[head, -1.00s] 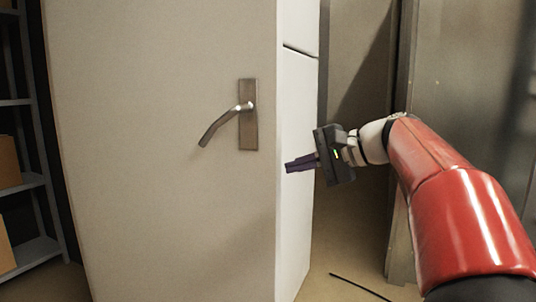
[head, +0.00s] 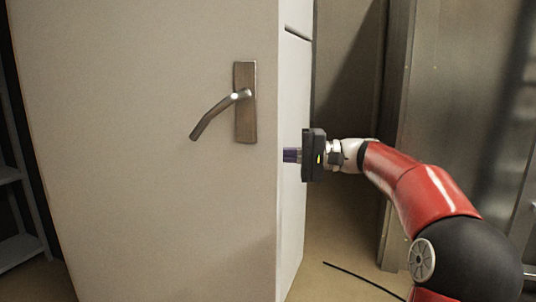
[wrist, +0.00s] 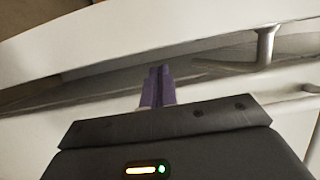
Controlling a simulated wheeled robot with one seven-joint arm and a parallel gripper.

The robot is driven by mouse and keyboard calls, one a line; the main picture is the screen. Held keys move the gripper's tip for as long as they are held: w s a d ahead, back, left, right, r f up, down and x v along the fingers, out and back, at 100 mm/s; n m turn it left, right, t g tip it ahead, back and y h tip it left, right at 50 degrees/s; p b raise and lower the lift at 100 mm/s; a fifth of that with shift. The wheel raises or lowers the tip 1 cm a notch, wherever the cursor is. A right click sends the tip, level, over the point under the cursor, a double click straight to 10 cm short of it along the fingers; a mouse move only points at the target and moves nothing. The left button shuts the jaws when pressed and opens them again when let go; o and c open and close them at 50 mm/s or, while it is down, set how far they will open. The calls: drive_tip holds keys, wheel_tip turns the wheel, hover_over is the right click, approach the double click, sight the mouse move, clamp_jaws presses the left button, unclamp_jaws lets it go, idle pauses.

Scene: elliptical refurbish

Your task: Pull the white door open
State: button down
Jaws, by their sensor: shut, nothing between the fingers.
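The white door (head: 150,150) fills the left and middle of the head view, with its metal lever handle (head: 220,108) near its right edge. Its narrow white side face (head: 294,90) shows at the right. My gripper (head: 288,155) is at this side face, below handle height, with purple fingers pointing left. The fingers are together and hold nothing. In the wrist view, the fingers (wrist: 158,77) point at a long pale edge of the door (wrist: 130,40), with a lever handle (wrist: 265,42) to their right. I cannot tell whether the fingertips touch the door.
A grey metal panel (head: 460,100) stands at the right, behind my arm. Tan floor (head: 335,235) shows in the gap between it and the door, with a thin black cable (head: 350,275) lying there. Part of a shelf rack (head: 20,215) shows at the far left.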

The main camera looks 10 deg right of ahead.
sight(241, 154)
drive_tip(key=x, duration=0.7)
drive_tip(key=shift+a, duration=0.35)
drive_tip(key=shift+f, duration=0.1)
